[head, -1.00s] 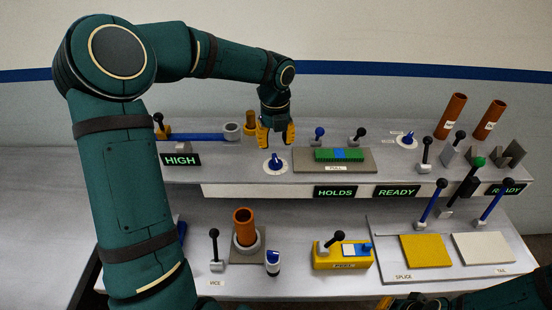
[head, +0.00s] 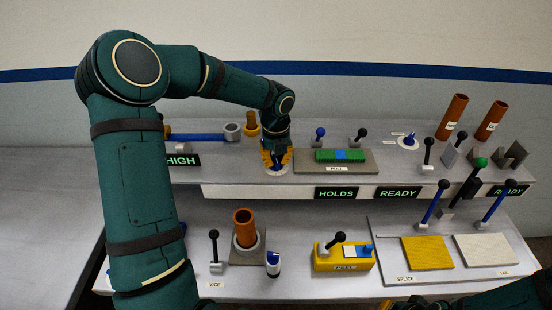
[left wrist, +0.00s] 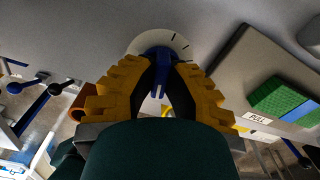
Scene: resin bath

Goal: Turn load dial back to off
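A round white dial (left wrist: 182,42) with a blue knob (left wrist: 158,62) sits on the raised shelf, left of the PULL plate; I take it to be the load dial. In the head view my left gripper (head: 276,160) points down over it and hides most of it. In the left wrist view the yellow fingers of the left gripper (left wrist: 160,88) stand apart on either side of the knob. I cannot tell whether the pads touch it. My right gripper (head: 387,304) shows only as a yellow bit at the bottom edge, its fingers hidden.
A grey PULL plate (head: 362,168) with a green and blue block (head: 340,155) lies right of the dial. A grey ring (head: 232,132) and an orange-yellow post (head: 251,122) stand behind on the left. Another white dial (head: 408,142) with a blue knob is further right.

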